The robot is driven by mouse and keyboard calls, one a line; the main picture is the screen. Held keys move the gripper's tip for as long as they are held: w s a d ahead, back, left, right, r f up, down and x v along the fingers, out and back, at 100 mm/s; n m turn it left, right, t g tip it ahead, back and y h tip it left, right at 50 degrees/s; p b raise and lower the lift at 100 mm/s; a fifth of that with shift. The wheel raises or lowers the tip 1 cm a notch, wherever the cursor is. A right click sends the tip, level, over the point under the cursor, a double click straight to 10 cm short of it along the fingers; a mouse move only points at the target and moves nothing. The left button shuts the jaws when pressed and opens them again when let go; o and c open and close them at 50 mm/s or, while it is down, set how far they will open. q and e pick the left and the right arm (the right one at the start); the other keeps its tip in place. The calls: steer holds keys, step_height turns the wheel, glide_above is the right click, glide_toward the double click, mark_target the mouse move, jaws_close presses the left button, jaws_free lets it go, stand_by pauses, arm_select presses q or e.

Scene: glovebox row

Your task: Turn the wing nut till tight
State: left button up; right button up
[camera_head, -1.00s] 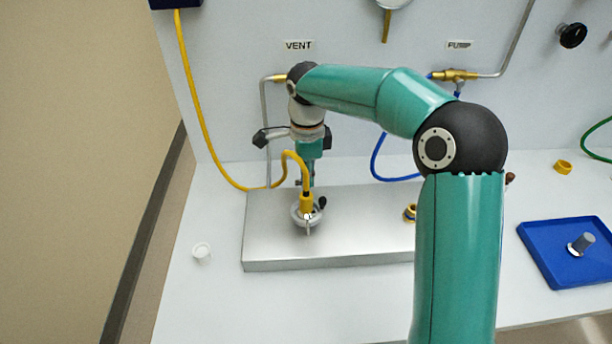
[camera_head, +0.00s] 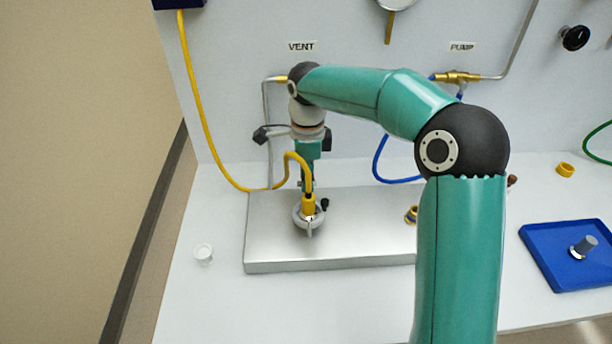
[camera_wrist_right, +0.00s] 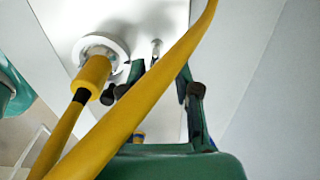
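A round pale clamp (camera_head: 299,221) stands on the steel plate, around the foot of a yellow hose connector (camera_head: 308,206). A small black knob (camera_head: 325,204) is beside it. A small silver part (camera_head: 310,228) sticks out at the clamp's front; I cannot tell wing from screw at this size. The right wrist view shows the clamp ring (camera_wrist_right: 84,45) and a silver screw-like part (camera_wrist_right: 155,46) beyond the fingertips. My right gripper (camera_head: 306,183) points down just behind the connector. Its fingers (camera_wrist_right: 161,76) are apart, partly hidden by the hose. My left gripper is out of view.
The yellow hose (camera_head: 205,120) loops close by my right gripper and crosses its wrist view. The steel plate (camera_head: 360,240) lies on the white bench. The back wall carries pipes.

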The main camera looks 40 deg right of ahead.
steer(key=shift+s+d, duration=0.1)
step_height(320, 180, up, 12)
stand_by(0.6)
steer(key=shift+f, duration=0.1)
stand_by(0.7)
